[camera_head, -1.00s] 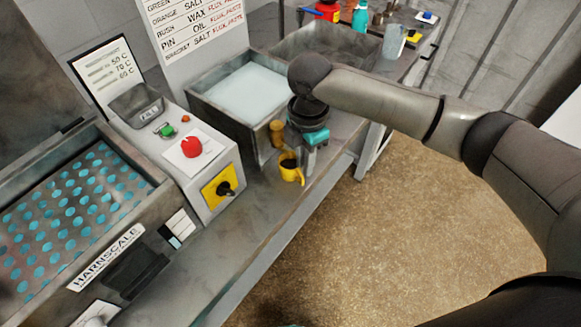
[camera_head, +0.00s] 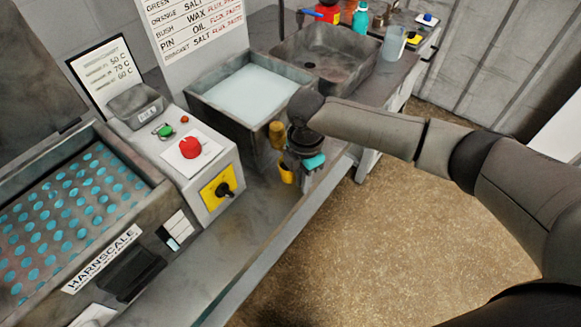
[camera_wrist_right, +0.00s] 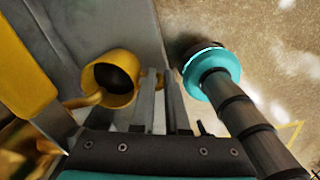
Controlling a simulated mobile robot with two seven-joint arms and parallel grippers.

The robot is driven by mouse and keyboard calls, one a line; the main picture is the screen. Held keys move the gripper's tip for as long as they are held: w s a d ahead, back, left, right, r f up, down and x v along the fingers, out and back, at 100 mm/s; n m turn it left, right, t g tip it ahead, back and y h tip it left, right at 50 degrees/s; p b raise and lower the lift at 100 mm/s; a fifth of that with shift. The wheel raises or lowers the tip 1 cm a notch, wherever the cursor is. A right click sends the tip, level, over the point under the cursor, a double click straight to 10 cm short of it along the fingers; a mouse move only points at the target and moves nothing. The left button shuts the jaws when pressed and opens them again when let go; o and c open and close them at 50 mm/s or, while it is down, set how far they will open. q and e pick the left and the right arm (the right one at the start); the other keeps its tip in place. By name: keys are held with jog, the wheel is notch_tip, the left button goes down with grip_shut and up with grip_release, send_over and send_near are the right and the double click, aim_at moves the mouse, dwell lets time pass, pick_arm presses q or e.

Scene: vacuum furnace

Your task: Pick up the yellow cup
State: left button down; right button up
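The yellow cup (camera_head: 287,173) is at the bench edge in the head view, partly hidden by my right gripper. In the right wrist view the cup (camera_wrist_right: 112,78) shows its round rim and dark inside, with its handle on the left. My right gripper (camera_wrist_right: 161,85) has two grey fingers just right of the cup, with a narrow gap between them. I cannot tell whether the near finger touches the cup. My left gripper is in neither view.
A brass-yellow object (camera_head: 277,134) stands just behind the cup; yellow shapes also fill the wrist view's left side. The pale-filled tank (camera_head: 205,107) is behind, and the control box (camera_head: 227,160) with its red button is left. Open floor lies right of the bench.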

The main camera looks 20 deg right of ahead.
jog(key=shift+r, duration=0.1)
grip_shut()
jog(key=shift+r, duration=0.15)
jog(key=shift+s+d, duration=0.1)
jog(key=shift+d, duration=0.05)
jog(key=s+d+p, duration=0.1)
jog(key=s+d, duration=0.9)
jog(key=s, duration=0.4)
jog(key=shift+d, duration=0.4)
dwell(0.3)
